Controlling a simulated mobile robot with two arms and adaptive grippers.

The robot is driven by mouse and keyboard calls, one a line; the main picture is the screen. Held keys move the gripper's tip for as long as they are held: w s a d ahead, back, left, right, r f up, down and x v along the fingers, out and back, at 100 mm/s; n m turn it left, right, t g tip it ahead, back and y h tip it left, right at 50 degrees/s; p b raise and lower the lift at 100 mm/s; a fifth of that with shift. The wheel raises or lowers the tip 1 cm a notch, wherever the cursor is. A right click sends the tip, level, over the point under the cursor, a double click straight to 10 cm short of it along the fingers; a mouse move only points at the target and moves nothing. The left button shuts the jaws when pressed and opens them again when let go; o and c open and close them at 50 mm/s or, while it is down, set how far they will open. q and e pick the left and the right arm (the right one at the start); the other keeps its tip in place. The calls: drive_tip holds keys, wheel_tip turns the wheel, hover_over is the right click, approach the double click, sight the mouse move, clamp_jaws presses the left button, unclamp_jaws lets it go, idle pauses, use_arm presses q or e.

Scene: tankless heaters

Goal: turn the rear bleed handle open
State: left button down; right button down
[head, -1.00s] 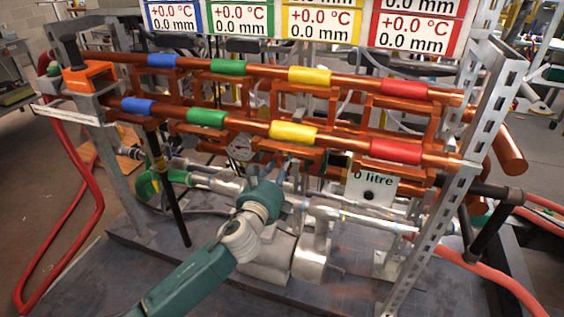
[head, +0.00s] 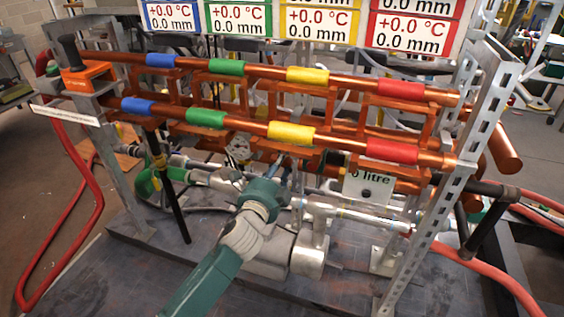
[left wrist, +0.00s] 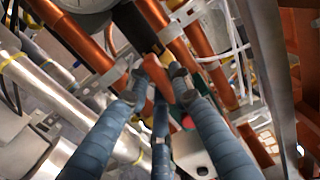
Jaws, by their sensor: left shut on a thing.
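My left arm comes in from the bottom, and its left gripper (head: 283,168) reaches in under the front copper pipe, near the middle of the rig. In the left wrist view, the left gripper's blue-grey fingers (left wrist: 160,75) close around a red-orange handle (left wrist: 158,82). The fingertips touch it on both sides and partly hide it. It appears to be a bleed handle, though its turn angle is hard to judge. In the head view the handle is hidden behind the gripper and pipes. My right gripper is not in view.
Copper pipes with coloured sleeves, such as a yellow sleeve (head: 291,133), run above the gripper. A round gauge (head: 238,147) sits just left. A "0 litre" sign (head: 367,188) hangs to the right. Silver pipes lie below. A slotted metal upright (head: 447,200) bounds the right side.

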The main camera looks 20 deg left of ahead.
use_arm(q)
drive_tip(key=shift+f, duration=0.2)
idle(0.3)
drive_tip(key=c, duration=1.6)
unclamp_jaws()
drive_tip(key=shift+o, duration=0.2)
drive_tip(key=shift+r, duration=0.1)
drive_tip(key=s, duration=1.2)
drive_tip(key=shift+a, duration=0.25)
